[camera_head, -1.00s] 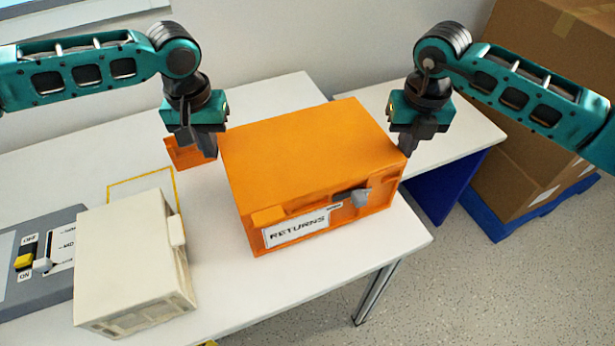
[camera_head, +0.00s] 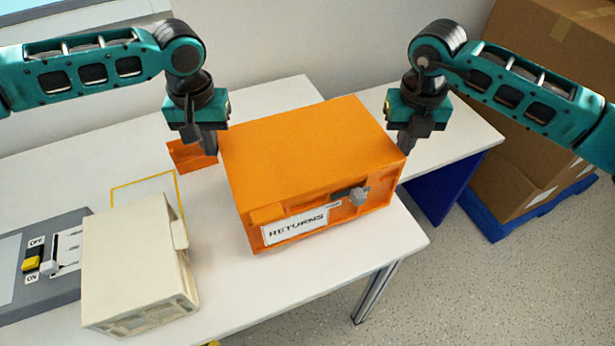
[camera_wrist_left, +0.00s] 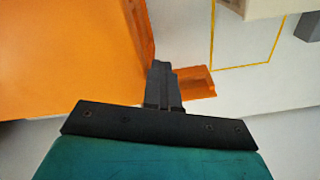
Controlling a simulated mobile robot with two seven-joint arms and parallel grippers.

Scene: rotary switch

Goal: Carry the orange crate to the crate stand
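The orange crate (camera_head: 310,145), with a white RETURNS label and a grey knob on its front, is level above the white table, at the centre of the head view. It also shows in the left wrist view (camera_wrist_left: 65,50). My left gripper (camera_head: 211,143) is at its left side, with its fingers close together in the left wrist view (camera_wrist_left: 162,85). My right gripper (camera_head: 405,145) is at its right side. Both appear shut on the crate's sides; the grip points are hidden. I cannot tell which surface is the crate stand.
A cream box (camera_head: 135,260) stands front left, beside a grey switch panel (camera_head: 22,285). A yellow outline (camera_head: 147,180) marks the table (camera_head: 300,300). A small orange piece (camera_head: 188,156) shows left of the crate. Cardboard boxes (camera_head: 520,150) on a blue pallet stand right.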

